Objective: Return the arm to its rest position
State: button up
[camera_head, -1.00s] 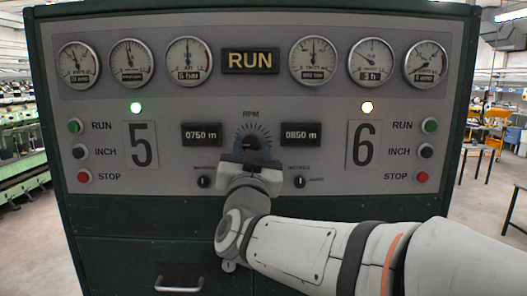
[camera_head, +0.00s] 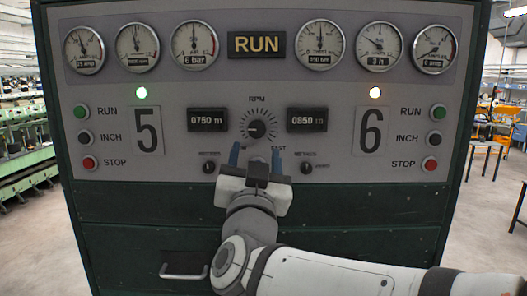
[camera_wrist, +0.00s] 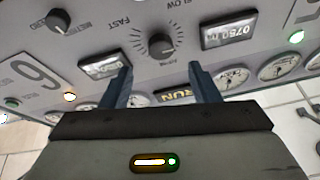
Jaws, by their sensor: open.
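My gripper (camera_head: 256,156) is open and empty, with its two blue fingers apart. In the head view it stands in front of the lower part of the control panel, just below the RPM knob (camera_head: 257,129). The wrist view shows the open fingers (camera_wrist: 160,78) with the black RPM knob (camera_wrist: 161,45) beyond them, not between them in contact. My white and grey arm (camera_head: 330,275) reaches in from the lower right.
The dark green cabinet (camera_head: 130,203) with its grey panel fills the middle. It bears gauges, RUN, INCH and STOP buttons, and a drawer handle (camera_head: 184,275) low down. Green machines (camera_head: 20,150) stand left, a table (camera_head: 487,145) right.

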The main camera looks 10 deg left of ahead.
jog(key=shift+s, duration=0.15)
jog(key=w+d+f+n+g, duration=0.1)
jog(key=d+f+n+g, duration=0.1)
jog(key=d+f+g, duration=0.55)
jog(key=w+d+f+n+g, duration=0.1)
jog(key=d+f+g, duration=0.3)
jog(key=f, duration=0.7)
jog(key=s+d+f+m+g+h, duration=0.1)
jog(key=s+d+f+g+h, duration=0.1)
jog(key=s+d+f, duration=0.4)
jog(key=s+d+f+m+g+h, duration=0.2)
jog(key=s+d+f+g, duration=0.3)
jog(key=d, duration=0.7)
jog(key=s+f+h, duration=0.1)
jog(key=s+f, duration=0.1)
jog(key=s, duration=0.2)
jog(key=shift+d, duration=0.15)
